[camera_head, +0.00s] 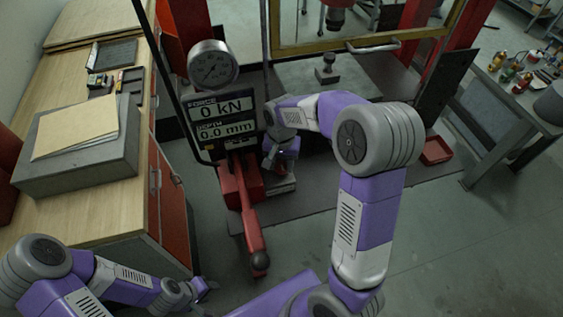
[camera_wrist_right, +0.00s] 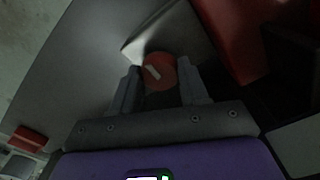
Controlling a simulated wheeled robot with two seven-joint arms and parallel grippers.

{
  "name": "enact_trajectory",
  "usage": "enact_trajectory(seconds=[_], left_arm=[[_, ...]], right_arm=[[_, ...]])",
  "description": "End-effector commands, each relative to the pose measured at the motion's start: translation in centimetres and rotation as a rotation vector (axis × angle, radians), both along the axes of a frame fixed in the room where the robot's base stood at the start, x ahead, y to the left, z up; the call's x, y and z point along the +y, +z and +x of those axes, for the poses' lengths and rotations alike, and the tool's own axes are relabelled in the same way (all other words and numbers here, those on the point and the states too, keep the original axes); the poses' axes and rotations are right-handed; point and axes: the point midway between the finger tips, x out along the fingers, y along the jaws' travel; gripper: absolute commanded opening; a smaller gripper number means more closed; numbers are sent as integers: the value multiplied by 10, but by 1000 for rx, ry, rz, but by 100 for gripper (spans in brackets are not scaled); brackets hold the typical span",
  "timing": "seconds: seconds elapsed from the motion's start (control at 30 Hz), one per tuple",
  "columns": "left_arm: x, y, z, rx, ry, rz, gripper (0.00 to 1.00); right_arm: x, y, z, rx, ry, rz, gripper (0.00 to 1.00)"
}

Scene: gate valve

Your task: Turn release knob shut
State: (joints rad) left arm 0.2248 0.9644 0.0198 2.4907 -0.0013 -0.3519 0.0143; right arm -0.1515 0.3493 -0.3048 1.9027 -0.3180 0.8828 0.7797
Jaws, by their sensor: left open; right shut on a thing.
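The release knob (camera_wrist_right: 158,70) is a round red knob with a pale bar mark set at a slant, seen in the right wrist view. My right gripper (camera_wrist_right: 160,80) has one finger on each side of the knob and is shut on it. In the head view my right gripper (camera_head: 270,163) is low beside the red pump, and the knob is hidden there behind my arm. My left gripper (camera_head: 207,287) is open and empty at the bottom left, near the cabinet front and away from the pump.
The red pump lever (camera_head: 250,220) slants toward me with a black ball end. Above it stand a dial gauge (camera_head: 212,66) and a display (camera_head: 222,118) reading 0 kN and 0.0 mm. A wooden bench (camera_head: 105,205) is at left, a bottle table (camera_head: 525,115) at right.

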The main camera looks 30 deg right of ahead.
Motion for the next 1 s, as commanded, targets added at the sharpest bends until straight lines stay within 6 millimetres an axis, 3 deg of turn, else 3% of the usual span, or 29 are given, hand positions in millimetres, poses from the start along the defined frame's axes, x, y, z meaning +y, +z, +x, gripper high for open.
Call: enact_trajectory(seconds=[0.43,0.47,0.6,0.87,1.0], left_arm=[[0,0,0,0,0,0,43],[0,0,0,0,0,0,43],[0,0,0,0,0,0,43],[0,0,0,0,0,0,43],[0,1,0,0,0,0,43]], right_arm=[[0,1,1,-4,-13,0,14],[0,1,1,-4,-13,0,47],[0,1,1,-4,-12,0,69],[0,1,0,-1,-10,0,70],[0,10,1,-5,-10,0,70]])
